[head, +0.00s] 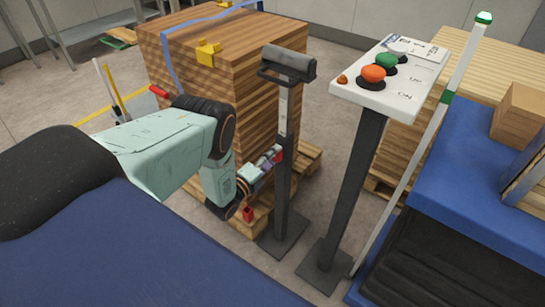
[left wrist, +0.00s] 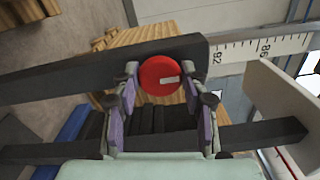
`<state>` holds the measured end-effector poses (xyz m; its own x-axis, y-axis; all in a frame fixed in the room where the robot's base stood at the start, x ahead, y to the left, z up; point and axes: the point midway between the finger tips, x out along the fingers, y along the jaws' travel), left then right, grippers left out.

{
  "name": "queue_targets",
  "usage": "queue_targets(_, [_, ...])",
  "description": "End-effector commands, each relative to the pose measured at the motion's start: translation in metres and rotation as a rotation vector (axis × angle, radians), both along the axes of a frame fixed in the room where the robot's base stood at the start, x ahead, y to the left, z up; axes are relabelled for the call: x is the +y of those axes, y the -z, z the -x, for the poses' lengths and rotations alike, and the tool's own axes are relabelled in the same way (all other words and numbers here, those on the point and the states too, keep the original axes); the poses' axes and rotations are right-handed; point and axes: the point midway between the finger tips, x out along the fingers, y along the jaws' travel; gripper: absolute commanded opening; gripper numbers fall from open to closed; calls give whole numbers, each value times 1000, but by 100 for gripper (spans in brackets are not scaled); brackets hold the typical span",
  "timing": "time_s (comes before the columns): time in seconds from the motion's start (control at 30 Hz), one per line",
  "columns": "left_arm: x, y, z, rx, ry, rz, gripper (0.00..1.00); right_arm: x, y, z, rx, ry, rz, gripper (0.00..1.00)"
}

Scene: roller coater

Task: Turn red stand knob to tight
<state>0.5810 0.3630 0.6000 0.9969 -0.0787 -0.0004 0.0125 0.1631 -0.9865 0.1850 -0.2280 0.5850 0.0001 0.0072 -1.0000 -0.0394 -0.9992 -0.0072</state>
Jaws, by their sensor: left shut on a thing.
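The red knob (left wrist: 160,82) sits on the side of the black stand post (left wrist: 90,72) and carries a small white mark. In the head view a bit of the knob (head: 278,154) shows at the stand (head: 284,190), which has a dark roller head (head: 288,64). My left gripper (head: 266,162) reaches the knob from the left. In the left wrist view my left gripper (left wrist: 161,95) has its two fingers on either side of the knob and is shut on it. My right gripper is not in view.
A wooden stack (head: 190,70) on a pallet stands just behind the stand. A control panel (head: 385,75) with green and red buttons stands to the right on its own post. A blue machine (head: 470,190) is at the far right. A ruler (left wrist: 260,47) continues the post upward.

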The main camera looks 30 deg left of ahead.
Motion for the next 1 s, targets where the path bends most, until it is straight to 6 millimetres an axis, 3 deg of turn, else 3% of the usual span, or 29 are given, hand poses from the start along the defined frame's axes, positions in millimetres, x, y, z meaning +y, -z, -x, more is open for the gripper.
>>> queue_targets(0.27, [1, 0, 0, -1, -3, -2, 12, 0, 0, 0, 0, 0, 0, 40])
queue_targets(0.3, [1, 0, 0, -1, -3, -2, 46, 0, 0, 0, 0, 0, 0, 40])
queue_targets(0.5, [1, 0, 0, 0, -2, -1, 63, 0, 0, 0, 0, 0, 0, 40])
queue_targets(0.83, [0, 0, 1, 0, -1, 0, 64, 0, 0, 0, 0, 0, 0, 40])
queue_targets(1.0, [3, 0, 18, 3, -2, 2, 64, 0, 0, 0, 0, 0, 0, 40])
